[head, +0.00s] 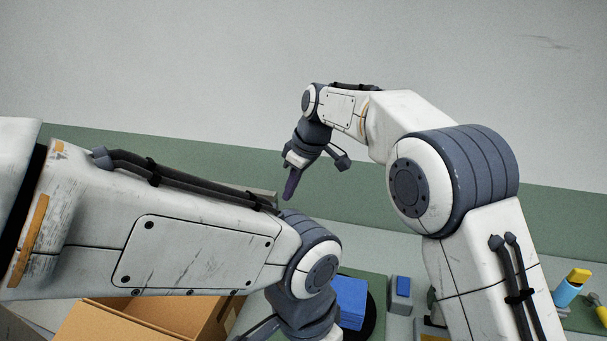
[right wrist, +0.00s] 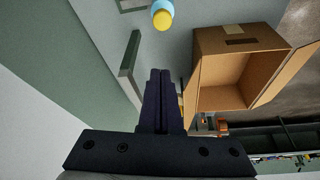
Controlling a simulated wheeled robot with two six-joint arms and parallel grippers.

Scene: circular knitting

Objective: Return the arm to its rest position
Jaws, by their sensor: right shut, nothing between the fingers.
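My right gripper (head: 290,188) hangs in the air in the head view, its dark fingers pointing down. My right arm reaches in from the lower right and bends over at the top. In the right wrist view the two dark fingers (right wrist: 160,75) lie side by side, shut, with nothing between them. My left arm crosses the lower left of the head view in front of the bench. Its wrist shows at the bottom centre, and its fingers are out of the picture.
An open cardboard box (head: 120,320) stands at the lower left, partly hidden by my left arm; it also shows in the right wrist view (right wrist: 240,42).

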